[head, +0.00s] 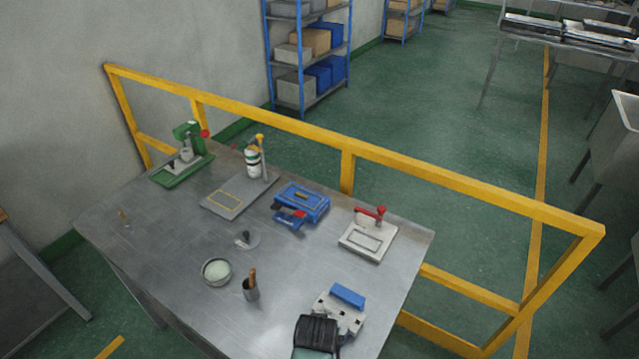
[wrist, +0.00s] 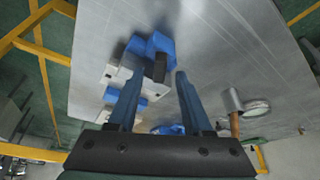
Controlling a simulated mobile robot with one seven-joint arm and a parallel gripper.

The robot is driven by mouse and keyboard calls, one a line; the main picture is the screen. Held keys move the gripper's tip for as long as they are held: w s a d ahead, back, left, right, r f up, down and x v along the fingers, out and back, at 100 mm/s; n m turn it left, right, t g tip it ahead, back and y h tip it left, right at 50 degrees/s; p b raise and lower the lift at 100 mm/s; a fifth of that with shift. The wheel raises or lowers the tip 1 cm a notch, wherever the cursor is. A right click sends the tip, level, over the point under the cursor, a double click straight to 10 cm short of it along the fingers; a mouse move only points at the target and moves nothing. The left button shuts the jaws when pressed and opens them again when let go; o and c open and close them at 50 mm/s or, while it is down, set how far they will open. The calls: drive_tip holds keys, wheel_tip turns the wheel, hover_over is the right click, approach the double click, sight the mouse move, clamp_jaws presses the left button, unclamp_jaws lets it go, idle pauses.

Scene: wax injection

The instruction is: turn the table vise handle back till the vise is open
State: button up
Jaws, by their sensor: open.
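The table vise (head: 338,312) looks like a pale, stepped block with a blue part, on the near right of the metal table. In the wrist view it (wrist: 112,75) lies ahead of my gripper and to the left, with blue parts and a dark, upright piece (wrist: 160,66) that looks like its handle. My gripper (wrist: 157,73) is open, and the dark piece appears between its fingertips. I cannot tell whether they touch it. In the head view my dark hand (head: 316,332) covers the near left end of the vise, and the fingers are hidden.
A cup with a brown handle (head: 251,289) and a bowl (head: 216,271) stand left of the vise. A blue device (head: 302,203), a red-handled clamp (head: 367,238) and a green press (head: 183,160) stand farther back. A yellow rail (head: 450,188) runs behind the table.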

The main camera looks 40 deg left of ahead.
drive_tip(key=shift+w+a+f, duration=0.2)
drive_tip(key=shift+f, duration=0.4)
clamp_jaws()
